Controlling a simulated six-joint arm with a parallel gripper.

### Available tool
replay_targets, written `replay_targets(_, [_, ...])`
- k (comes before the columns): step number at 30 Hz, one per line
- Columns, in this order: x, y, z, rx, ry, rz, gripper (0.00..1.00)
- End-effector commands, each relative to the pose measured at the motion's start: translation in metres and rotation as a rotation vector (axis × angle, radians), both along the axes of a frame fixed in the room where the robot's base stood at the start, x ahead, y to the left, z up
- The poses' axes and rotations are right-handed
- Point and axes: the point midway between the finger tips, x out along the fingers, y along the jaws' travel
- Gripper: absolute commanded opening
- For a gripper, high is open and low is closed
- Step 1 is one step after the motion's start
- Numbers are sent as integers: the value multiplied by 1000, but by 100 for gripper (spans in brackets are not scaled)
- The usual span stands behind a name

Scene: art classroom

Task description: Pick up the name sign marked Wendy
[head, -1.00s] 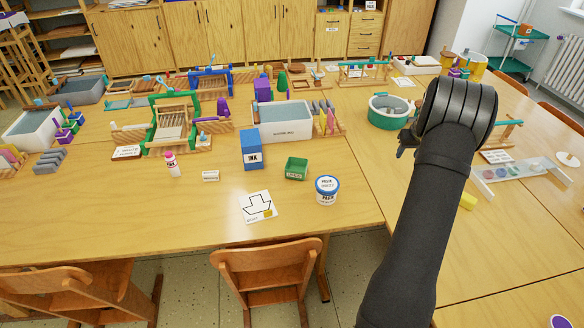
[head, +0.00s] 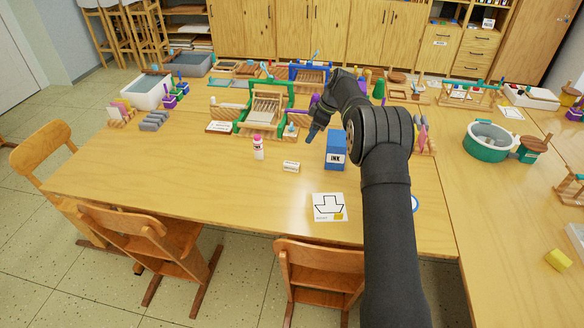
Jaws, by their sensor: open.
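A white name sign on a wooden base (head: 219,127) stands at the front left of the green-framed loom. Its lettering is too small for me to read, so I cannot tell if it says Wendy. A small white block with a label (head: 291,167) lies nearer the front; its marking is also unreadable. My gripper (head: 314,133) points down over the table, right of the green loom and just left of the blue ink box. It is open and seems to hold nothing. It is to the right of the name sign, apart from it.
The blue ink box (head: 336,150) stands close to my gripper. A pink-and-white bottle (head: 258,148) stands between the sign and the white block. The green loom (head: 264,108) is behind. An arrow card (head: 329,207) lies in front. The left front table is clear.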

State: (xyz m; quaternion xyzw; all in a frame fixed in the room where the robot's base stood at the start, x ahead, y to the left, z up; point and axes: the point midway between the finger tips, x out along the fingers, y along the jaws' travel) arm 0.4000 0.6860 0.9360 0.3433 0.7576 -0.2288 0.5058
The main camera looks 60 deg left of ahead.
Motion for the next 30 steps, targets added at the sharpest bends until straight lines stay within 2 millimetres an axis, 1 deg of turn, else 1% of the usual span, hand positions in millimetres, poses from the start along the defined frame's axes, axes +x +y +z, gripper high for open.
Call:
replay_targets(12, [-21,24,-80,-4,1,-1,47])
replay_targets(15, [-26,29,-95,-3,0,0,47])
replay_targets(18, [-28,32,-105,-2,1,-1,47])
replay_targets(25, [-32,36,-116,-1,0,-2,47])
replay_targets(28, [-36,39,-126,-3,0,-1,47])
replay_targets(30, [-40,43,-137,-4,1,-1,47])
